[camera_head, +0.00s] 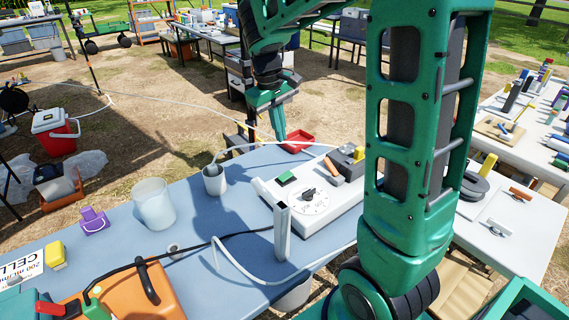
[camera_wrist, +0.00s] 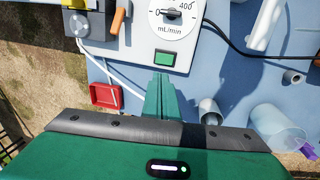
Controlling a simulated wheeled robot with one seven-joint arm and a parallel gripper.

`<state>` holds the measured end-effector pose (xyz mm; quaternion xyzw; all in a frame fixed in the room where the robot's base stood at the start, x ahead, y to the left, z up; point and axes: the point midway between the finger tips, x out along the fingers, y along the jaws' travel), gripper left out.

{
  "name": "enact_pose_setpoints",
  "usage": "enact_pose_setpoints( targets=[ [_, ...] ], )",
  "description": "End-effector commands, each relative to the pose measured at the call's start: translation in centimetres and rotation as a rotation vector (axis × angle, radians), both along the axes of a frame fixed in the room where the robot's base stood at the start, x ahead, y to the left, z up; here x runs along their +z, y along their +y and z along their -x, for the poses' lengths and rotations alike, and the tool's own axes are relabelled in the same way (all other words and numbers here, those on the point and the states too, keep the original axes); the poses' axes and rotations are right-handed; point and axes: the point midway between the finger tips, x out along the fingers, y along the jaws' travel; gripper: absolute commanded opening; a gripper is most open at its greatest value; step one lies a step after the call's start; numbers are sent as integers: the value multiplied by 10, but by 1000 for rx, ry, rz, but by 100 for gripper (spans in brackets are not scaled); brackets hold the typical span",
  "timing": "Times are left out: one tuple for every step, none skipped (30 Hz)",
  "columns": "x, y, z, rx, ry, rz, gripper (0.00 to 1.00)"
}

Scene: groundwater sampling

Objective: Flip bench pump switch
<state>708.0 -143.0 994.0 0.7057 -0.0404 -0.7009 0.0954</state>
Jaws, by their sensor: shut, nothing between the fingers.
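The pump unit (camera_head: 262,190) is a white box on the blue bench, with a round flow dial (camera_head: 308,200) and a green switch (camera_head: 286,178) in a dark frame. In the wrist view the green switch (camera_wrist: 165,59) sits just below the dial (camera_wrist: 172,14), which is marked in mL/min. My gripper (camera_head: 279,134) is shut and empty, pointing down beyond the switch side of the box. In the wrist view my gripper's fingers (camera_wrist: 160,84) appear just below the switch. They look apart from it, though the height gap is hard to judge. Which way the switch is set cannot be told.
A red tray (camera_head: 298,141), a grey cup (camera_head: 214,179) with a hose and a clear beaker (camera_head: 153,203) stand near the box. An upright grey post (camera_head: 282,231) rises at its front. An orange case (camera_head: 125,295) lies at front left. Hoses cross the bench.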

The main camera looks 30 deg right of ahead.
Motion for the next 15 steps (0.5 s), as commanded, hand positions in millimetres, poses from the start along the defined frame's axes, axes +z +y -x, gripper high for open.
enact_pose_setpoints(
  targets=[
    [0, 0, 0, 0, 0, 0, 0],
    [0, 0, 0, 0, 0, 0, 0],
    [0, 0, 0, 0, 0, 0, 0],
    [0, 0, 0, 0, 0, -1, 0],
    [0, 0, 0, -1, 0, -1, 0],
    [-1, 0, 0, -1, 1, -1, 0],
    [-2, -1, 0, -1, 1, -1, 0],
    [-4, -1, 0, -1, 2, -1, 0],
    [-6, -2, 0, -2, 3, -1, 0],
    [-9, -2, 0, -2, 4, -1, 0],
    [-12, -3, 0, -2, 4, 0, 0],
    [-18, -4, 0, -2, 3, -1, 0],
    [-22, -4, 1, -1, 4, -1, 0],
    [-27, -5, 1, -1, 5, -2, 0],
    [-34, -7, 0, -1, 5, -1, 0]
  ],
)
